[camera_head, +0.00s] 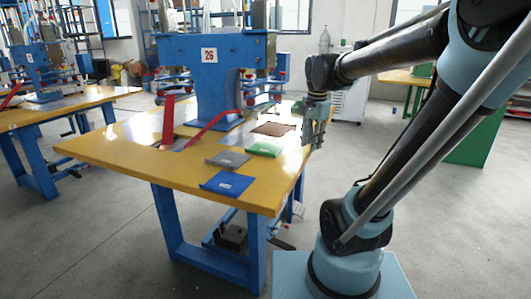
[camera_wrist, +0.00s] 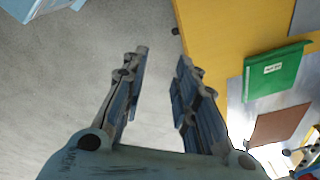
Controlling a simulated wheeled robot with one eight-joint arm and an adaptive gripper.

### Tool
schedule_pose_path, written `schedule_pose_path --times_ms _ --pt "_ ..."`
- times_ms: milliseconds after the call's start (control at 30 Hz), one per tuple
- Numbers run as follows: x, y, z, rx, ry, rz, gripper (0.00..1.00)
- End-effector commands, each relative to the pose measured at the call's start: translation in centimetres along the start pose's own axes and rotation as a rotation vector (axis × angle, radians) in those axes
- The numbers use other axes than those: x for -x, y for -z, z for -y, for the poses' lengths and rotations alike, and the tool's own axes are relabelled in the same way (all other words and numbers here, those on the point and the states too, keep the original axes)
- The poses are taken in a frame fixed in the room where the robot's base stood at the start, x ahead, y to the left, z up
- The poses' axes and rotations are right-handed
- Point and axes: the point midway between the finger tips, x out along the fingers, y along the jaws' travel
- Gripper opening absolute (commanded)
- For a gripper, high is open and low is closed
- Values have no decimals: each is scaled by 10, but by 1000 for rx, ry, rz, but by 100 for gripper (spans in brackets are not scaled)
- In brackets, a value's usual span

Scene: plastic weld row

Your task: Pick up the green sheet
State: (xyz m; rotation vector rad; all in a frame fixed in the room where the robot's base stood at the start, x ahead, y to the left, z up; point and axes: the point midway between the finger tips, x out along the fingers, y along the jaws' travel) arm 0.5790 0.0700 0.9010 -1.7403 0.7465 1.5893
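The green sheet (camera_head: 264,149) lies flat on the yellow table (camera_head: 120,147), near its right edge, between a grey sheet and a brown sheet. It also shows in the wrist view (camera_wrist: 274,71), right of my gripper, with a small white label on it. My gripper (camera_head: 316,140) hangs at the table's right edge, to the right of the green sheet and apart from it. In the wrist view my gripper (camera_wrist: 160,62) has its two fingers spread, with nothing between them but floor and the table's edge beyond.
A grey sheet (camera_head: 228,159) and a blue sheet (camera_head: 227,183) lie nearer on the table. A brown sheet (camera_head: 273,129) lies farther back. A blue welding machine (camera_head: 209,85) marked 26 and red bars (camera_head: 167,122) stand behind and left.

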Motion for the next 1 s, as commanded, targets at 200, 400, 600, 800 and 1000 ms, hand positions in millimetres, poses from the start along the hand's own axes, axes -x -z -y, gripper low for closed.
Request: schedule_pose_path --times_ms 200,400,600,800,1000 --pt "22 5 76 -309 -29 15 27" --pt "31 2 144 -599 -60 17 27" --pt "31 -8 204 -851 -88 8 27" --pt "29 -15 235 -995 -104 -1 27" --pt "16 -18 241 -1031 -108 -4 27"
